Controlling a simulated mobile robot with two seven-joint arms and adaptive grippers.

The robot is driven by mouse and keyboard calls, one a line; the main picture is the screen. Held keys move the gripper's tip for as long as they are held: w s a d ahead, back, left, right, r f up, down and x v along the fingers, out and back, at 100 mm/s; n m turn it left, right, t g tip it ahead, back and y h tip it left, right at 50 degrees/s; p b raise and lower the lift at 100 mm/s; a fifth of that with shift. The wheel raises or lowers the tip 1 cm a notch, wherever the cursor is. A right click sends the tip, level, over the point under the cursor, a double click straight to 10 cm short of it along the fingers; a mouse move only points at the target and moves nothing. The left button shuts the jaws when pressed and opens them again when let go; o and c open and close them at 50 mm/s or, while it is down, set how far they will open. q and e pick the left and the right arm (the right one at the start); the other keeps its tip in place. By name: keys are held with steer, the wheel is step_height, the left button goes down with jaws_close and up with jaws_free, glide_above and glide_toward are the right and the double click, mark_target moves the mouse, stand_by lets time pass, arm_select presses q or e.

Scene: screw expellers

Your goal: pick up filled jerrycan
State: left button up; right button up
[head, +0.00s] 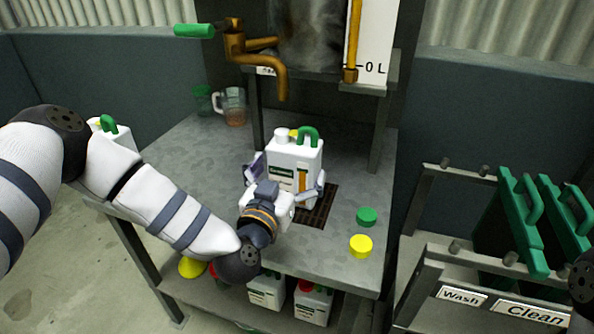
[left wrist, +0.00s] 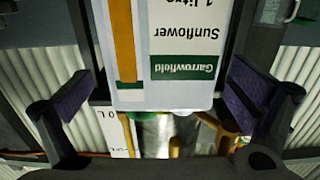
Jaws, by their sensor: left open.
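The filled jerrycan (head: 296,160) is white with a green handle, a label and an amber level strip. It stands upright at the dark grate (head: 318,207) on the metal bench, below the brass tap (head: 262,55). My left gripper (head: 287,184) is open, with one finger on each side of the jerrycan. In the left wrist view the jerrycan (left wrist: 185,45) appears upside down between the spread purple finger pads of the gripper (left wrist: 163,92), with gaps on both sides. My right gripper is not in view.
A green cap (head: 367,217) and a yellow cap (head: 361,246) lie on the bench to the right. Another white jerrycan (head: 124,134) stands at the left, partly behind my arm. A glass jug (head: 234,106) stands at the back.

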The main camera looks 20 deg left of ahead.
mark_target(289, 170)
arm_select(q)
steer(key=w, duration=0.3)
steer(key=shift+w+a+f, duration=0.1)
steer(key=shift+w+f, duration=0.05)
steer(key=shift+f, duration=0.05)
steer(key=shift+w+r, duration=0.1)
steer(key=shift+w, duration=0.35)
steer(key=c, duration=1.6)
steer(key=shift+r, duration=0.15)
steer(key=shift+c, duration=0.9)
